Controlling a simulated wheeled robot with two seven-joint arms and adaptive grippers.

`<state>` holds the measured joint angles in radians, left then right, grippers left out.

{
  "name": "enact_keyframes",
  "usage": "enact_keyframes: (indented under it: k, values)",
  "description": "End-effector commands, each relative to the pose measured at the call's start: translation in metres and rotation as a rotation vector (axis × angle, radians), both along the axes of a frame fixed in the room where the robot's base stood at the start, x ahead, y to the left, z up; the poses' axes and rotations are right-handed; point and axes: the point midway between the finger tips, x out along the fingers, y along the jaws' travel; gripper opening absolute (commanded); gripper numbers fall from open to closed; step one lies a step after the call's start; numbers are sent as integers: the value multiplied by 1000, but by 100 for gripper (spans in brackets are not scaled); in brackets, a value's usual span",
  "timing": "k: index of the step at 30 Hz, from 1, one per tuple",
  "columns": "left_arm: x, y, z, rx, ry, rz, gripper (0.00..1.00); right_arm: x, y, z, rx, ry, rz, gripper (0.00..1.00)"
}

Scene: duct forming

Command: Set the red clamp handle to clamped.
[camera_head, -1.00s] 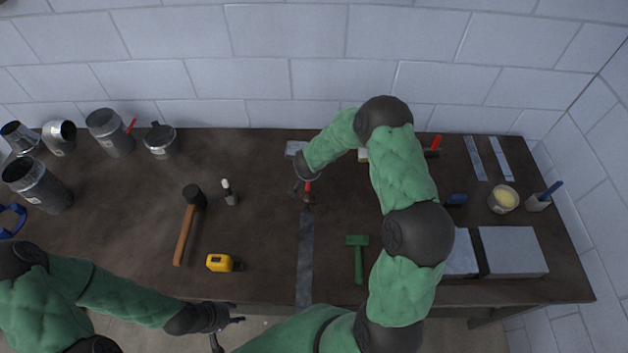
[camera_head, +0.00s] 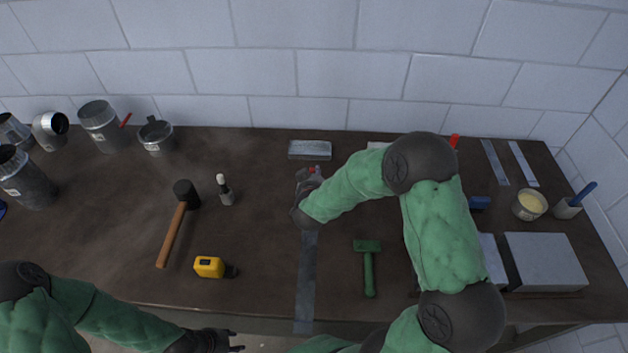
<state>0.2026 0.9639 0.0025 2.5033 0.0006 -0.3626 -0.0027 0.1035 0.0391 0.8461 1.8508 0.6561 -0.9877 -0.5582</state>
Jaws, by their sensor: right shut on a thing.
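My left gripper (camera_head: 236,341) is at the bottom of the view, off the front edge of the bench. Its fingers are apart and nothing shows between them.
A grey metal block (camera_head: 310,150) lies just behind the clamp. A black mallet (camera_head: 186,194), a yellow tape measure (camera_head: 210,267) and a small bottle (camera_head: 225,192) lie to the left.

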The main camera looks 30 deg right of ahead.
Motion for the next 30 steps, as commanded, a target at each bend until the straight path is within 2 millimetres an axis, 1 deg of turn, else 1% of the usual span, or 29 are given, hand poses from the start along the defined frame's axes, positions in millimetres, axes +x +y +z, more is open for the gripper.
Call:
enact_keyframes:
  k: [1, 9, 15, 27, 28, 30]
  values:
    - [0, 0, -10, 0, 0, 0, 40, -3, 1, -6, -12, -19, 0, 0]
    - [0, 0, -28, 0, 0, 0, 40, -9, 5, -3, -59, -95, 0, 0]
    - [0, 0, -31, 0, 0, 0, 40, -10, 6, -1, -72, -119, 0, 0]
    - [0, 0, -31, 0, 0, 0, 40, -10, 6, 0, -72, -122, 0, 0]
    - [0, 0, -31, 0, 0, 0, 40, -10, 6, 0, -72, -122, 0, 35]
    - [0, 0, -31, 0, 0, 0, 40, -10, 6, 0, -72, -122, 0, 52]
